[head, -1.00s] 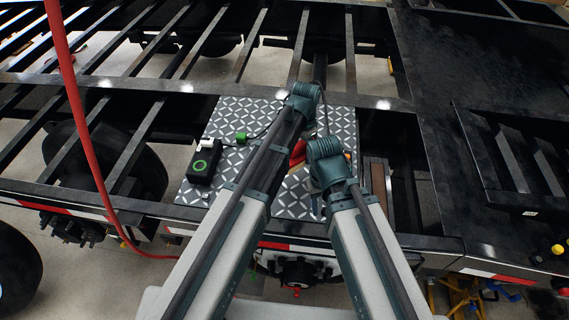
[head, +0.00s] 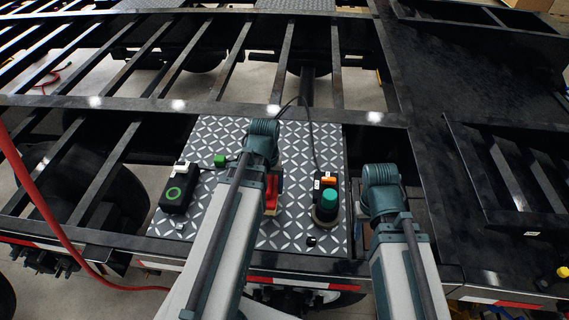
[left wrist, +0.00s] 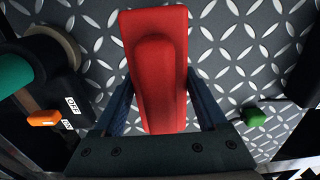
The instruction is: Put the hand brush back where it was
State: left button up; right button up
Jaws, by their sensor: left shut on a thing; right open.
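The hand brush shows as a red block with a raised rounded middle (left wrist: 160,22) in the left wrist view; no bristles show. My left gripper (left wrist: 160,108) is shut on it, one dark blue finger on each side. In the head view a red part of it (head: 271,192) shows beside my left forearm, over the patterned metal plate (head: 290,235). I cannot tell whether it touches the plate. My right wrist (head: 382,190) is right of the plate, with its gripper pointing down and open; the fingers are mostly hidden.
On the plate, a black device with a teal knob and orange switch (head: 327,200) stands right of the brush. A black box with a green ring (head: 180,190) and a green connector (head: 220,160) are left. Dark frame beams with open gaps surround the plate.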

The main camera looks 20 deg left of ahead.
pick_arm(q)
jog(key=w+a, duration=0.2)
jog(key=w, duration=0.2)
jog(key=w+a+f+b, duration=0.1)
jog(key=w, duration=0.4)
jog(key=w+a, duration=0.2)
jog(key=w, duration=0.3)
jog(key=shift+w+a+f, duration=0.15)
jog(key=shift+a+f, duration=0.05)
jog(key=shift+a, duration=0.15)
pick_arm(e)
jog(key=shift+f, duration=0.7)
pick_arm(q)
jog(key=shift+w+a+b, duration=0.2)
jog(key=shift+w+b, duration=0.1)
jog(key=shift+w, duration=0.25)
pick_arm(e)
jog(key=shift+f, duration=0.1)
pick_arm(q)
jog(key=f+b, duration=0.3)
jog(key=shift+s+f, duration=0.25)
jog(key=shift+f, duration=0.05)
pick_arm(e)
notch_tip(320, 180, down, 4)
jog(key=shift+r, duration=0.25)
pick_arm(q)
jog(key=shift+d, duration=0.1)
